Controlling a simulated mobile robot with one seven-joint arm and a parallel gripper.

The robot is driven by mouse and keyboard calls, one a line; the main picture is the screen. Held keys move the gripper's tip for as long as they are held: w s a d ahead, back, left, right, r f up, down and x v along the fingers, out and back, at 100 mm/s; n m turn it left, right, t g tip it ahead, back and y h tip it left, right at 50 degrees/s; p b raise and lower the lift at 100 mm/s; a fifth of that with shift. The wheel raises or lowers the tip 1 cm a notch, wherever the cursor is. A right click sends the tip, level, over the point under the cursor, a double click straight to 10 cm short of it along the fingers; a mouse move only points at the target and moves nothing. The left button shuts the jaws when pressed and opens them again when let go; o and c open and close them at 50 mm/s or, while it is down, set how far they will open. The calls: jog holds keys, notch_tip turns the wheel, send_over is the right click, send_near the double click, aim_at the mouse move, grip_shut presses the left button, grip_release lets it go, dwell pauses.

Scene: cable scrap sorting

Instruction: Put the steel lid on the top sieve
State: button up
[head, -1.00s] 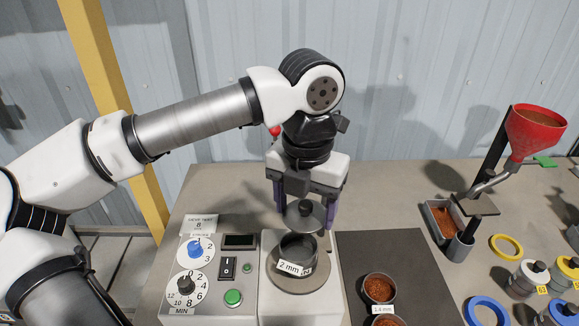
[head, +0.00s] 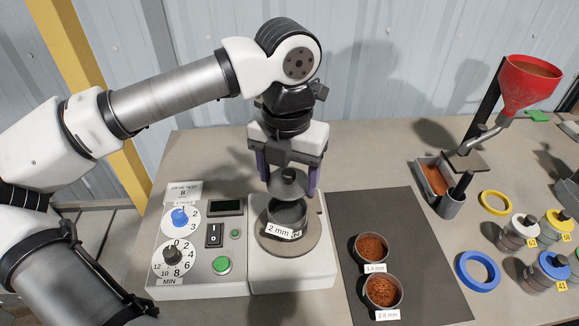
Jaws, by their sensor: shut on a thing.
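My gripper (head: 287,183) points straight down, its purple fingers shut on the steel lid (head: 289,186). The lid is a round grey disc with a dark knob on top, held about level. Right below it is the top sieve (head: 288,215), a dark round ring labelled "2 mm". The sieve stands on the round plate (head: 270,244) of the shaker. The lid hangs above the sieve's rim, slightly toward the back; I cannot tell whether its lower edge touches the rim.
The control box (head: 203,262) with dials and a green button stands left of the shaker. Two cups of copper granules (head: 371,248) (head: 383,290) sit on a dark mat (head: 432,270) at the right.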

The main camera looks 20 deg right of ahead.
aim_at(288, 185)
jog(key=shift+f+b, duration=1)
jog(key=shift+f, duration=1.25)
jog(key=shift+d+f+b, duration=0.1)
jog(key=shift+f+b, duration=0.25)
jog(key=shift+b, duration=0.05)
jog(key=shift+f+b, duration=0.25)
jog(key=shift+b, duration=0.2)
jog(key=shift+b, duration=0.3)
jog(key=o, duration=1.1)
